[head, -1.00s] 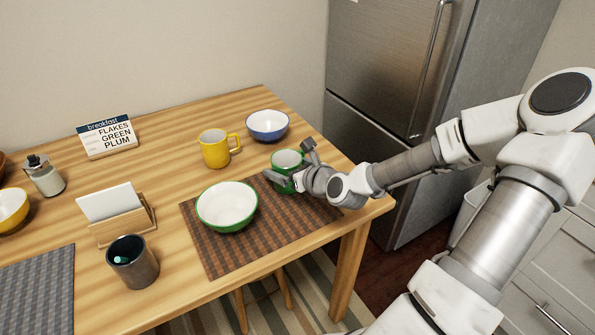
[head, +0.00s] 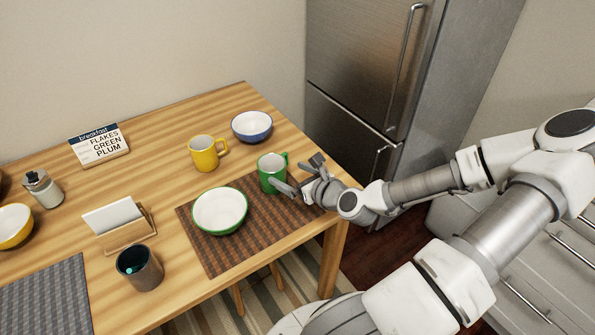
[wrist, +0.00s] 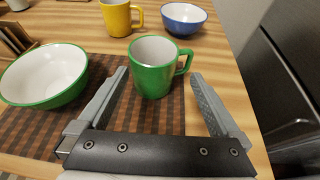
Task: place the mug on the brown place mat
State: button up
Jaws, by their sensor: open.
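The green mug (head: 271,174) stands upright at the far right corner of the brown place mat (head: 222,258). In the wrist view the mug (wrist: 152,72) stands just ahead of the fingertips, its handle pointing right. The brown mat (wrist: 25,128) runs up to and around its base; whether the whole base is on it I cannot tell. A yellow mug (head: 206,154) stands farther back on bare table. My gripper (head: 303,175) is open and empty, on the near right side of the green mug. In the wrist view its fingers (wrist: 160,82) are spread apart, with the mug clear of them.
A green bowl (head: 220,212) sits on the brown mat left of the mug. A blue bowl (head: 252,127) is behind. A dark cup (head: 140,270), a napkin holder (head: 120,225) and a grey mat (head: 45,295) lie left. The fridge (head: 365,65) stands right of the table.

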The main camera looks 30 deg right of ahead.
jog(key=shift+s+r+p, duration=0.2)
jog(key=shift+r+p, duration=0.15)
jog(key=shift+p, duration=0.6)
jog(key=shift+s+p, duration=0.1)
jog(key=shift+p, duration=0.45)
jog(key=p, duration=0.2)
jog(key=shift+s+a+p, duration=0.35)
jog(key=shift+s+p, duration=0.05)
jog(key=shift+s+f, duration=0.2)
jog(key=shift+s, duration=0.05)
jog(key=shift+v, duration=0.95)
